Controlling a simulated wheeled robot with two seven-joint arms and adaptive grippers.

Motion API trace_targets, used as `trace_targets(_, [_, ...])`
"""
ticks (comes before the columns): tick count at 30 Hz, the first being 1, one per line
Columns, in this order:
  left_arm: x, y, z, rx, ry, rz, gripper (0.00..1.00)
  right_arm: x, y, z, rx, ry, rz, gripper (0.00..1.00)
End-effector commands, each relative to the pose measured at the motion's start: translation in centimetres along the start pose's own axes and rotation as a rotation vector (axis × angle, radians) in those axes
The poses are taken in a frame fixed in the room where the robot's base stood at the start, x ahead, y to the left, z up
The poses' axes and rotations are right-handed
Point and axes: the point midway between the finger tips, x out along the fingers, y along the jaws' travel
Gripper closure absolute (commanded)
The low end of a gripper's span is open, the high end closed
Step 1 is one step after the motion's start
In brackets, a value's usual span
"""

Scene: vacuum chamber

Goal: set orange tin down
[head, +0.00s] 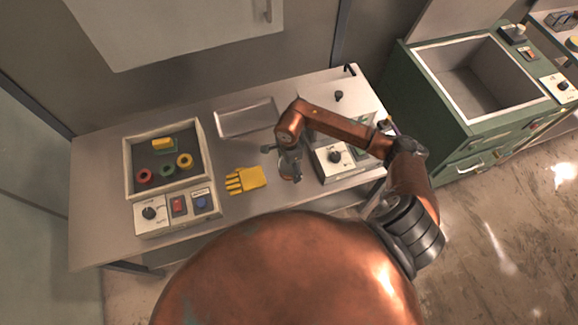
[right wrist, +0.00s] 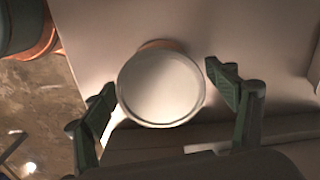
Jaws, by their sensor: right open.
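A round tin (right wrist: 160,87) shows in the right wrist view from above, with a pale grey top and a thin strip of orange side at its upper edge. It appears to stand upright on a pale surface. My right gripper (right wrist: 168,100) is open, with one finger on each side of the tin and a visible gap at the right finger; the left finger is close to the tin's rim. In the head view my right gripper (head: 290,174) points down over the middle of the workbench. The tin cannot be made out there. My left gripper is not in view.
The workbench (head: 110,160) carries a box of coloured rings (head: 128,165), a switch panel (head: 150,213), a yellow glove (head: 247,179), a metal tray (head: 245,118) and a knob box (head: 334,158) right of the gripper. A green cabinet (head: 440,125) stands at the right.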

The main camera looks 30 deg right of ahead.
Motion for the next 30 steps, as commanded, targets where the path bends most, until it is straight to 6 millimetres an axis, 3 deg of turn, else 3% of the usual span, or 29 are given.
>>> trace_targets(15, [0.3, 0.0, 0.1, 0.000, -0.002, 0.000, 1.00, -10.0, -0.2, -0.1, -0.001, 0.002, -0.005, 0.20])
trace_targets(21, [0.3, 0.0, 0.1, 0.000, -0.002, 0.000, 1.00, -11.6, -0.1, -0.1, 0.000, 0.001, -0.003, 0.20])
trace_targets(30, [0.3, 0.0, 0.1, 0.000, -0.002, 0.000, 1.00, -11.7, -0.1, 0.0, 0.000, 0.000, -0.002, 0.20])
